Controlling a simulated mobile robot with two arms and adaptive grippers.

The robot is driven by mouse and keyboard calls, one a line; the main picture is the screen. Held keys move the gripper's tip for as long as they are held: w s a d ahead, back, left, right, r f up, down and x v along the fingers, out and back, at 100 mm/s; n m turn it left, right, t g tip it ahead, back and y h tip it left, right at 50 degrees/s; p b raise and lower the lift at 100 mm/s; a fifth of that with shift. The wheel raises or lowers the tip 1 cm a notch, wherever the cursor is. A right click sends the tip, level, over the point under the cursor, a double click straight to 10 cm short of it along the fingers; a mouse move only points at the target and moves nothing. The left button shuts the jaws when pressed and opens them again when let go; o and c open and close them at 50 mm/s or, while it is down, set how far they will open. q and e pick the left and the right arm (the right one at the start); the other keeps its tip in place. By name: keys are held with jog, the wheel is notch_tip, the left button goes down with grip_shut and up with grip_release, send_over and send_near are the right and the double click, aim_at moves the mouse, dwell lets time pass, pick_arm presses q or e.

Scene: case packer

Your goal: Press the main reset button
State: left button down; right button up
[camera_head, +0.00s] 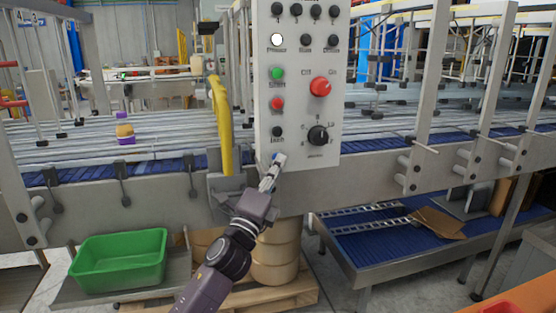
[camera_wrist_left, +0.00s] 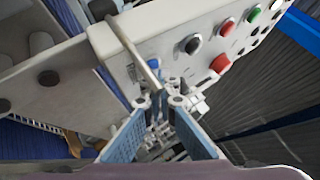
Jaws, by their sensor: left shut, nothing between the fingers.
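The grey control panel (camera_head: 298,80) stands at the centre of the head view. Its left column holds a white button (camera_head: 277,40), a green button (camera_head: 278,73), a red button (camera_head: 277,104) and a black button (camera_head: 277,131). The labels are too small to read surely, so I cannot tell which is the main reset. My left gripper (camera_head: 279,160) is shut and empty at the panel's lower edge, just below the black button. In the left wrist view its fingertips (camera_wrist_left: 164,98) are near the panel; contact is unclear. My right gripper is out of view.
A red rotary switch (camera_head: 320,87) and a black selector knob (camera_head: 318,136) sit on the panel's right side. A yellow bar (camera_head: 221,115) stands left of it. A green bin (camera_head: 119,257) is at lower left. Conveyor rails extend on both sides.

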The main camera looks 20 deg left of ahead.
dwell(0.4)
pick_arm(q)
jog(key=shift+s+d, duration=0.45)
jog(key=shift+s, duration=0.3)
jog(key=s+d, duration=0.1)
jog(key=s, duration=0.1)
jog(key=s+d+p, duration=0.1)
jog(key=s, duration=0.1)
jog(key=shift+d, duration=0.4)
dwell(0.5)
